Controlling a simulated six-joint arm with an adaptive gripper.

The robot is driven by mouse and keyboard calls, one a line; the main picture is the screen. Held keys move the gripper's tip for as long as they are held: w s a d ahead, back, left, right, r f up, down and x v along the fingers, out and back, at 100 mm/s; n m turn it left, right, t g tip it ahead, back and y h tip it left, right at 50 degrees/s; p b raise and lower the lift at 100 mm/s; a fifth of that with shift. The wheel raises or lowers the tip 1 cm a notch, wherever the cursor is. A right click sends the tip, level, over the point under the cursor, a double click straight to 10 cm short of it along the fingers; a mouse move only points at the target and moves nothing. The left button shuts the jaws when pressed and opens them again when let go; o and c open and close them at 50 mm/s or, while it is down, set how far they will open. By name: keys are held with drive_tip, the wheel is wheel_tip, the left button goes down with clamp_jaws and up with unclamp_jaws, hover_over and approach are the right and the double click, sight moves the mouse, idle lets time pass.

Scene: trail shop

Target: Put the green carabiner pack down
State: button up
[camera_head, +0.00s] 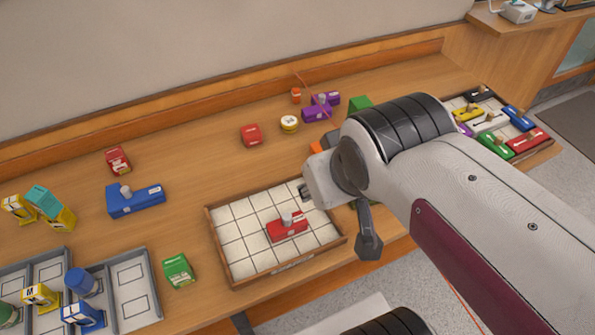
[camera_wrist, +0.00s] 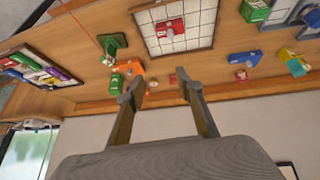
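A green pack with a raised knob, which looks like the carabiner pack (camera_wrist: 113,46), lies on the wooden counter beside the gridded tray in the wrist view. In the head view only a green sliver shows beside the tray, mostly hidden by my arm. My gripper (camera_wrist: 160,78) is open, its two fingers well apart with nothing held between them. It is apart from the green pack. The gridded tray (camera_head: 222,262) holds a red pack (camera_head: 288,228); the tray also shows in the wrist view (camera_wrist: 205,42).
A divided case of coloured packs (camera_head: 548,143) stands at the right end. A blue pack (camera_head: 135,200), green box (camera_head: 179,270), red box (camera_head: 251,135) and purple packs (camera_head: 318,113) stand on the counter. Grey bins (camera_head: 135,290) are at left. A thin red line crosses the view.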

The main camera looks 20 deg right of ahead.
drive_tip(key=shift+g+y, duration=0.3)
drive_tip(key=shift+y, duration=0.3)
drive_tip(key=s+a, duration=0.3)
drive_tip(key=shift+a+f, duration=0.25)
drive_tip(key=shift+f, duration=0.05)
